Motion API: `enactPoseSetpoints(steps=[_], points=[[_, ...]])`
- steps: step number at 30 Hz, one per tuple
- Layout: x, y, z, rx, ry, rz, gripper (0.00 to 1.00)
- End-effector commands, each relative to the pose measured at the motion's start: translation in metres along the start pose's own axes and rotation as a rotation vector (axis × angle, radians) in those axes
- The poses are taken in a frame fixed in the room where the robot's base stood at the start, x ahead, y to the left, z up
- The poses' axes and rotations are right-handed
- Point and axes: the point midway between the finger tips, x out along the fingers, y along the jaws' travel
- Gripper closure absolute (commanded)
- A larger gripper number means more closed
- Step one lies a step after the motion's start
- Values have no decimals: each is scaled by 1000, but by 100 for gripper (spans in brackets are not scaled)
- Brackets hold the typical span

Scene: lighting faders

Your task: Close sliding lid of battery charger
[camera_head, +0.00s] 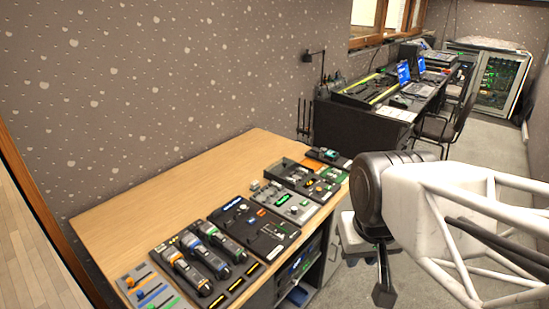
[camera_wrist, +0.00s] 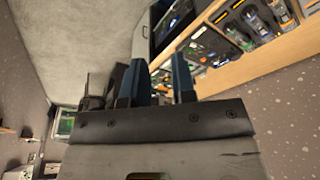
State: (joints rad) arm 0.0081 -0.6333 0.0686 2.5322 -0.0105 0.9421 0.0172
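A row of dark and grey devices lies on the wooden table. The likeliest battery charger is the dark unit (camera_head: 233,288) at the front left, holding several handheld units with orange, blue and green parts; I cannot tell for sure. No sliding lid can be made out clearly, nor whether one is open. In the wrist view, my gripper (camera_wrist: 158,62) has two blue-black fingers standing apart with nothing between them. It is off the table's right side, apart from the devices. The wrist view shows some devices at its upper right.
The wooden table (camera_head: 150,205) has bare room behind the devices. A flat black panel (camera_head: 262,232) and grey control boxes (camera_head: 286,203) fill its right part. A panel with coloured sliders (camera_head: 152,288) is at the front left. A dark desk with laptops (camera_head: 404,74) stands behind.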

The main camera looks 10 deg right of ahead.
Motion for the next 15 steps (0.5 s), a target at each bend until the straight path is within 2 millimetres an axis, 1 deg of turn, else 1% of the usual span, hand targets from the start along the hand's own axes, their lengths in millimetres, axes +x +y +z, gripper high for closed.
enactPoseSetpoints(steps=[1,4,5,8,11,15], points=[[0,0,0,0,0,0,83],[-1,0,-3,-3,-1,1,99],[-2,0,-4,-5,-2,1,100],[-4,0,-12,-13,-6,2,100],[-8,0,-25,-29,-14,5,100],[-16,-1,-51,-60,-25,11,100]])
